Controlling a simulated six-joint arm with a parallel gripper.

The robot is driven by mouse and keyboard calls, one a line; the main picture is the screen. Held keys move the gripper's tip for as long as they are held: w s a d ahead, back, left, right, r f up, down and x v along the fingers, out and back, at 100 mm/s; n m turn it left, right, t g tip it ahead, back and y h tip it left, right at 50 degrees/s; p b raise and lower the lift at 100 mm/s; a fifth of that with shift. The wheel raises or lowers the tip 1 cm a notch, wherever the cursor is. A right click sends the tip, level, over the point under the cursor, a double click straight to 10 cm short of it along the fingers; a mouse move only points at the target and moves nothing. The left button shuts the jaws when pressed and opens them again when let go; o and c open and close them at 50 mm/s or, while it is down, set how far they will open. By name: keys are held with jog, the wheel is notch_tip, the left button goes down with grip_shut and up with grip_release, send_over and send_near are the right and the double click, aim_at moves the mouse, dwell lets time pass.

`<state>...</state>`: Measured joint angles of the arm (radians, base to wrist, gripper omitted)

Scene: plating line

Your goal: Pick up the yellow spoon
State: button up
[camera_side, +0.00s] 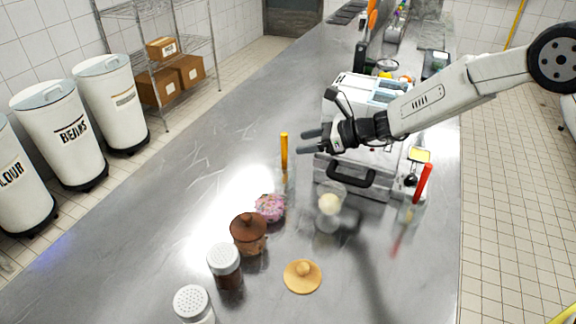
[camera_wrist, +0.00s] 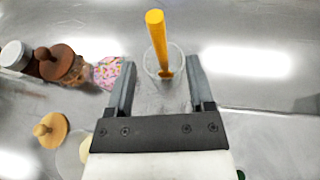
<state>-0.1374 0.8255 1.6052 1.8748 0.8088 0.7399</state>
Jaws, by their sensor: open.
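The yellow spoon (camera_side: 284,152) stands nearly upright with its handle up in a clear cup (camera_side: 285,177) on the steel counter. In the wrist view the spoon handle (camera_wrist: 157,38) rises from the clear cup (camera_wrist: 176,65), which lies ahead between the lines of my fingers. Its lower end is hard to make out. My gripper (camera_side: 301,141) is open and empty, held level above the counter just right of the spoon handle, with its fingers pointing left at it. In the wrist view my gripper (camera_wrist: 161,64) shows both fingers spread, one on either side of the spoon.
Nearby stand a pink speckled item (camera_side: 270,207), a brown-lidded jar (camera_side: 249,232), shakers (camera_side: 225,262), a wooden lid (camera_side: 303,276) and a jar with pale contents (camera_side: 331,204). A red-handled utensil (camera_side: 423,184) and a boxy machine (camera_side: 350,177) are right. Counter left of the spoon is clear.

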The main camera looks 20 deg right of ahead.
aim_at(284, 160)
jog(key=shift+a, duration=0.1)
jog(key=shift+x, duration=1.2)
jog(key=shift+w, duration=0.1)
jog(key=shift+x, duration=2.6)
jog(key=shift+r, duration=0.15)
grip_shut()
